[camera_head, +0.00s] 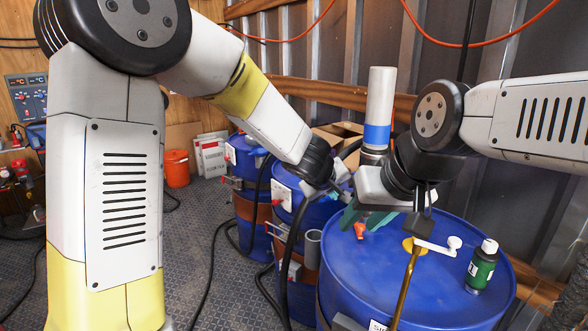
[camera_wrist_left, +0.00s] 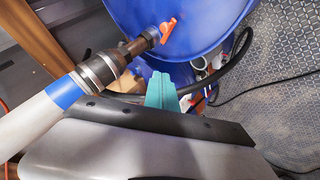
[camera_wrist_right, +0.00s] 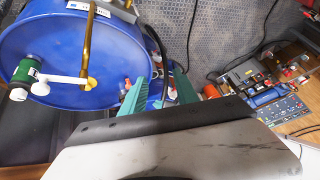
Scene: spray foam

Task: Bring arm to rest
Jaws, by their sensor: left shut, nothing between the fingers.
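My left gripper (camera_head: 343,190) reaches in from the left, partly hidden by its own wrist, above the far side of the front blue drum. In the left wrist view its teal fingers (camera_wrist_left: 161,90) are together with nothing between them. My right gripper (camera_head: 364,220) comes in from the right, low over the drum's lid. In the right wrist view its teal fingers (camera_wrist_right: 160,92) stand apart, and no held object shows between them.
The blue drum (camera_head: 425,270) carries a brass pipe (camera_head: 405,285) with a white handle, a green bottle (camera_head: 482,268) and an orange valve (camera_head: 360,231). A grey cylinder with a blue band (camera_head: 380,95) stands behind my right wrist. Black hoses (camera_head: 292,245) hang beside more drums.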

